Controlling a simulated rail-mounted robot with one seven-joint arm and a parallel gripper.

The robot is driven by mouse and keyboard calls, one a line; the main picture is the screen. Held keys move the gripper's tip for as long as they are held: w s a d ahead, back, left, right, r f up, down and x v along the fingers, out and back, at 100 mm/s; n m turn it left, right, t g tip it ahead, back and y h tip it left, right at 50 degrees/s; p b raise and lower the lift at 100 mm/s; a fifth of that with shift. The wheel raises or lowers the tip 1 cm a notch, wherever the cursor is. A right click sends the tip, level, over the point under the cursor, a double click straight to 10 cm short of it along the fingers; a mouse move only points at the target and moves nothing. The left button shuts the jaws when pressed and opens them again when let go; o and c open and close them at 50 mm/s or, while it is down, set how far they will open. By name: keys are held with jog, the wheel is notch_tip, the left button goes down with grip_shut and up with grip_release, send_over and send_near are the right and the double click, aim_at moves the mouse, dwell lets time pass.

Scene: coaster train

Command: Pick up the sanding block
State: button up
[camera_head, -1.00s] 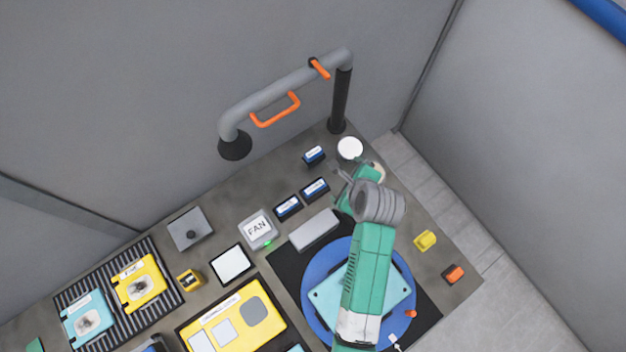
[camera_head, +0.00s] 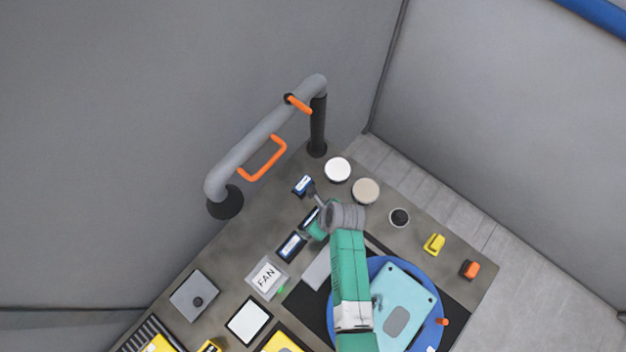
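A small blue block with a white label (camera_head: 303,186) stands on the grey bench near the rail's base. Two similar blue labelled pieces lie below it, one (camera_head: 291,247) in the open and one (camera_head: 311,219) partly behind my wrist. The lettering is too small to read, so I cannot tell which is the sanding block. My gripper (camera_head: 312,194) is just right of and below the upper blue block, close above the bench. It is seen from above and is small, so whether it is open or touches the block is unclear.
A white disc (camera_head: 338,169), a beige disc (camera_head: 366,190) and a dark round cup (camera_head: 399,217) stand to the right. A grey pipe (camera_head: 265,135) with orange handles rises behind. A grey bar (camera_head: 317,268), a FAN box (camera_head: 267,277) and a blue turntable (camera_head: 433,330) lie nearer.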

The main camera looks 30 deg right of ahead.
jog(key=shift+w+f, duration=0.15)
jog(key=shift+f, duration=0.5)
jog(key=shift+c, duration=0.4)
jog(key=c, duration=1.1)
jog(key=shift+r, duration=0.15)
notch_tip(320, 180, up, 10)
jog(key=shift+f+p, duration=0.1)
jog(key=shift+p, duration=0.4)
